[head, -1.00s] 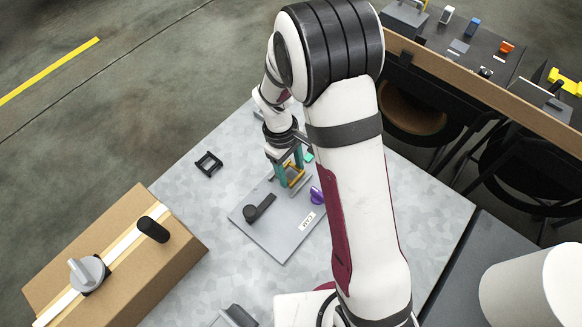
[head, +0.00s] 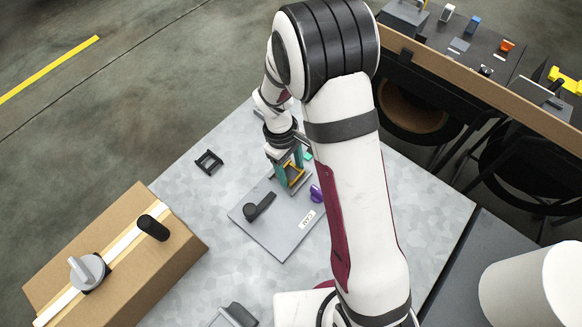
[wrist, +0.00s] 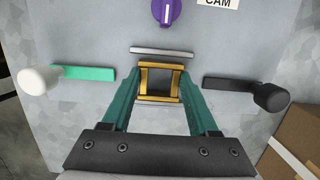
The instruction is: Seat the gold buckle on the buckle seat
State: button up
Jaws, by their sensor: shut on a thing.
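The gold buckle (wrist: 160,82) is a square frame held between the teal fingers of my gripper (wrist: 160,93), which are shut on its left and right sides. It also shows in the head view (head: 294,174), over the far part of the grey plate (head: 272,238). In the wrist view a light grey raised bar (wrist: 163,51) lies just beyond the buckle's far edge. It may be part of the buckle seat; the rest of the seat is hidden by the buckle and fingers. I cannot tell whether the buckle touches the plate.
A green lever with a white knob (wrist: 40,80) is left of the buckle, a black lever (wrist: 268,95) right, and a purple knob (wrist: 167,11) beyond. A loose black square frame (head: 208,162) lies on the table. A cardboard box (head: 120,255) stands at the front left.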

jog(key=shift+f, duration=0.1)
jog(key=o, duration=1.4)
notch_tip(320, 180, up, 16)
jog(key=w+a, duration=0.2)
jog(key=s+d+r+m+y, duration=0.1)
jog(key=s+m, duration=0.4)
jog(key=s, duration=0.2)
jog(key=s+d+r+m+y, duration=0.1)
jog(key=s+m, duration=0.3)
jog(key=s, duration=0.4)
jog(key=s+d+r+m+t+y, duration=0.1)
jog(key=s+d+m, duration=0.2)
jog(key=s+m, duration=0.2)
jog(key=shift+s+r+m, duration=0.15)
jog(key=shift+s, duration=0.5)
jog(key=shift+s+r+m, duration=0.1)
jog(key=shift+s+m, duration=0.05)
jog(key=shift+s, duration=0.5)
